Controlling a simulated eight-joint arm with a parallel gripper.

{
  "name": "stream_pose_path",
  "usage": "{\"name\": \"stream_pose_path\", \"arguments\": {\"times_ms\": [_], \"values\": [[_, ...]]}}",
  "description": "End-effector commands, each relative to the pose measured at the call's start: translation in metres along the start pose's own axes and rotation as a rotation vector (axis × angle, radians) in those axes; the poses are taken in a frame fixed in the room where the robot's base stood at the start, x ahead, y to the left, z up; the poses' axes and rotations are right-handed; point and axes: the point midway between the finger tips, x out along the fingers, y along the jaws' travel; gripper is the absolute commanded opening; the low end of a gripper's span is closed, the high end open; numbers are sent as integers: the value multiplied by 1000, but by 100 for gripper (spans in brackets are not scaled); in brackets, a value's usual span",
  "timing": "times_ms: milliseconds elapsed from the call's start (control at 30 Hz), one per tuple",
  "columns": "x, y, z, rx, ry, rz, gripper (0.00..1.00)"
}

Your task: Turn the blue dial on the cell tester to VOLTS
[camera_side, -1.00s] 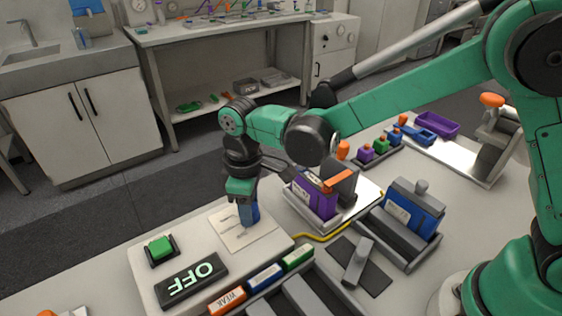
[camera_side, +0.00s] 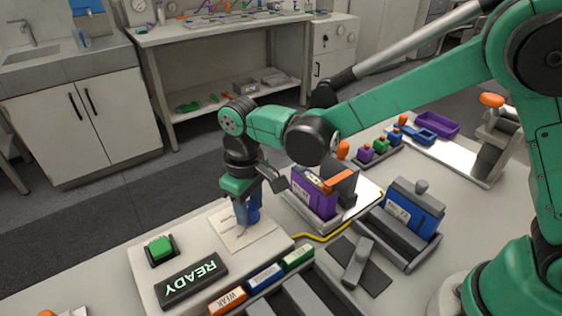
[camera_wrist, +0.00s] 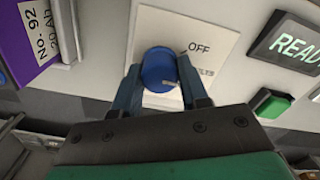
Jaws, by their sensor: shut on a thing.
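The blue dial (camera_wrist: 158,68) stands on a pale label plate (camera_side: 228,231) on the cell tester (camera_side: 143,266). My gripper (camera_wrist: 160,82) is shut on the dial, one blue finger on each side. In the side view my gripper (camera_side: 248,212) comes down onto the dial from above and hides much of it. In the wrist view a light pointer mark on the dial points right, towards lettering ending in "LTS", partly hidden by a finger. "OFF" is printed above it. The tester's display (camera_side: 191,280) reads READY in green.
A green button (camera_side: 161,247) sits left of the plate. Labelled orange, blue and green blocks (camera_side: 264,276) line the tester's front edge. A purple cell (camera_side: 314,197) stands in a holder to the right, with a yellow cable near it. A blue cell (camera_side: 411,207) sits further right.

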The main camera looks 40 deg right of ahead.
Motion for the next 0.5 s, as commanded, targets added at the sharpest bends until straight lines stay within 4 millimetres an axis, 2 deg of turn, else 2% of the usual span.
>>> {"name": "stream_pose_path", "arguments": {"times_ms": [133,167,200,267,500], "values": [[-1,0,0,-1,0,0,0],[-1,0,0,-1,0,0,44],[0,0,0,-1,0,0,55],[0,0,0,-1,0,0,70],[0,0,0,-1,0,0,70]]}}
